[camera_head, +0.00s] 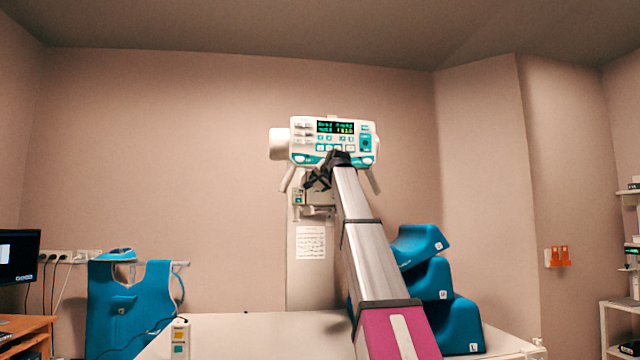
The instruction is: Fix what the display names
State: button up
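A white and teal control head (302,150) hangs at the centre, in front of the far wall. Its small dark display (337,127) shows rows of green and yellow characters, too small to read surely. Buttons sit left of, below and right of the display. My arm reaches up from the bottom right, and my dark gripper (318,180) is at the head's lower edge, partly overlapping it. I cannot tell whether it touches the head or whether its fingers are open. Part of the head's underside is hidden behind my wrist.
A pale table (250,330) spans the front. Blue wedge cushions (457,325) are stacked on its right, a small handset (180,338) stands at its left. A blue apron (130,310) hangs left, near a monitor (18,257). Shelves (612,305) stand far right.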

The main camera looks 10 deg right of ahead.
jog(key=c, duration=0.7)
jog(key=n+h, duration=0.1)
jog(key=n, duration=0.1)
jog(key=shift+n+h, duration=0.3)
jog(key=shift+n, duration=0.1)
jog(key=shift+a+n+h, duration=0.1)
jog(key=shift+n+h, duration=0.7)
jog(key=shift+n, duration=0.5)
jog(key=o, duration=0.9)
jog(key=shift+o, duration=0.2)
